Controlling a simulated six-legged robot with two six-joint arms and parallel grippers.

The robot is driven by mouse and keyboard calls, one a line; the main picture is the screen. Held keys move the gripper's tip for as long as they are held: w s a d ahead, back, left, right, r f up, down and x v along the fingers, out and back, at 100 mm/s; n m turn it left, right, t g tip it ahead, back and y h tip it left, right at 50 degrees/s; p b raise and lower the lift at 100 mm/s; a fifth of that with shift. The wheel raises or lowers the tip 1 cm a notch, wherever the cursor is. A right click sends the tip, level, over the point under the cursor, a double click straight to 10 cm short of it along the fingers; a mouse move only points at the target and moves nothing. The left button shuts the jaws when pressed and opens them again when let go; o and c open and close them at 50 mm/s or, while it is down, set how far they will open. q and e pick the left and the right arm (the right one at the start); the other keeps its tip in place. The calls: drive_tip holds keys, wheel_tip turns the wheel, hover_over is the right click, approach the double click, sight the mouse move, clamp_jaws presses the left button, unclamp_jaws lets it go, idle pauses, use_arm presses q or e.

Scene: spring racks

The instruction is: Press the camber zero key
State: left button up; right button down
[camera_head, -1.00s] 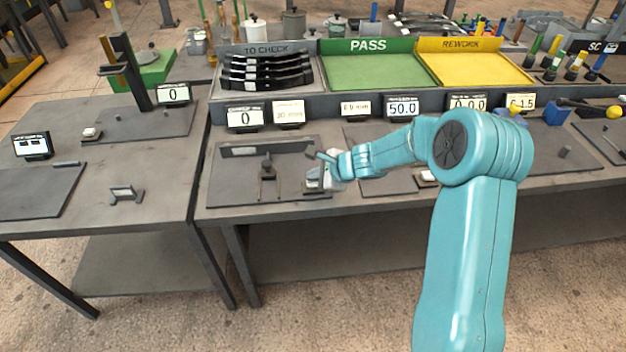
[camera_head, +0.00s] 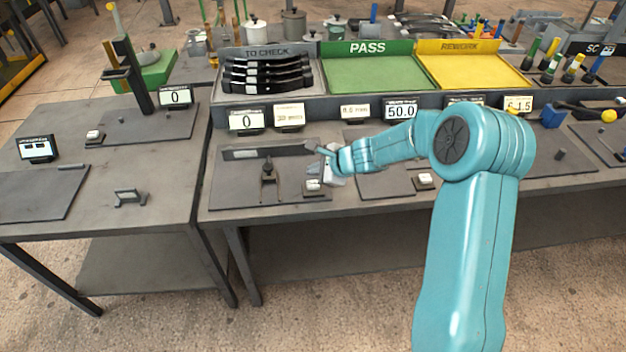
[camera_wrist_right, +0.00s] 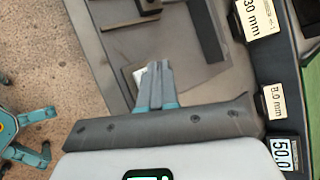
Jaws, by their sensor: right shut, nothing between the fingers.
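The camber fixture is a dark plate (camera_head: 225,185) on the middle bench, with a fork-like stand (camera_head: 268,180). A small pale key (camera_head: 313,185), apparently the zero key, sits at the plate's right side. A display (camera_head: 247,120) behind the plate reads 0. My right gripper (camera_head: 327,167) is shut and empty, beside and above this key in the head view. In the right wrist view, the shut fingers (camera_wrist_right: 155,72) point over a block with a pale patch (camera_wrist_right: 138,76), partly hidden by them. Contact cannot be told. My left gripper is not in view.
A similar pale key (camera_head: 424,179) sits on the plate to the right, near my arm. Behind are a rack of dark springs (camera_head: 265,72), a green PASS tray (camera_head: 368,88) and a yellow REWORK tray (camera_head: 475,83). The left bench (camera_head: 125,170) holds other fixtures.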

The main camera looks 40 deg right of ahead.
sight(315, 185)
wheel_tip(315, 185, up, 4)
drive_tip(key=p, duration=0.2)
drive_tip(key=shift+f+p, duration=0.15)
drive_tip(key=shift+p, duration=0.15)
drive_tip(key=shift+f, duration=0.1)
idle(0.4)
